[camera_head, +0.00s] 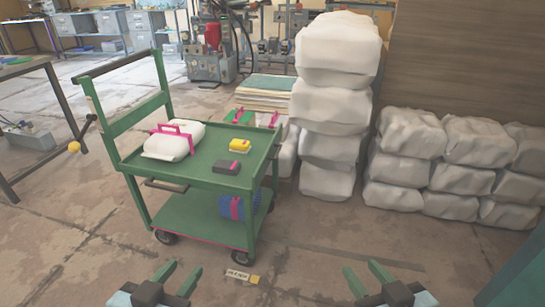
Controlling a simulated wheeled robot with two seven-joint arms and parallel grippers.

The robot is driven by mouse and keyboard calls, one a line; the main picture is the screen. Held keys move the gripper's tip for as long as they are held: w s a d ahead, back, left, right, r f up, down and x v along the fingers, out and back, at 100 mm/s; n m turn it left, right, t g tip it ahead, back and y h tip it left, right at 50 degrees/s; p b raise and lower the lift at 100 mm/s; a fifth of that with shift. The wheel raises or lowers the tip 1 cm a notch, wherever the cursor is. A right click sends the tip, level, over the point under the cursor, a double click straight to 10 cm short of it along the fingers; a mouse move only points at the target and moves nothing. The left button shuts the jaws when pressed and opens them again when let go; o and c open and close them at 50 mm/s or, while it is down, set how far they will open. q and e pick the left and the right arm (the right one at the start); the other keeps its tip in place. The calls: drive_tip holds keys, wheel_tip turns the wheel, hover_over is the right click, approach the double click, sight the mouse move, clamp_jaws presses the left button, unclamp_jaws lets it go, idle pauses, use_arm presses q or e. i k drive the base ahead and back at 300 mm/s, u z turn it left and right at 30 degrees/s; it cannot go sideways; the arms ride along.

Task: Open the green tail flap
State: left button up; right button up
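A green cart (195,178) on wheels stands left of centre, with an upper and a lower shelf. A magenta line runs along the lower shelf's near edge (200,238). I cannot tell for certain which green part is the tail flap, or whether it is open or shut. My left gripper (187,268) is at the bottom edge, in front of the cart and apart from it, with its green fingers open and empty. My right gripper (362,266) is at the bottom right of centre, open and empty, clear of everything.
On the cart are a white bundle with a magenta handle (172,141), a yellow item (240,146), a dark box (226,167) and, lower, a blue item (237,205). White sacks (328,108) are stacked behind. A small label (238,274) lies on the floor.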

sight(260, 172)
drive_tip(key=z, duration=0.45)
drive_tip(key=i, duration=0.95)
drive_tip(key=u, duration=0.6)
drive_tip(key=i, duration=0.5)
drive_tip(key=u, duration=0.5)
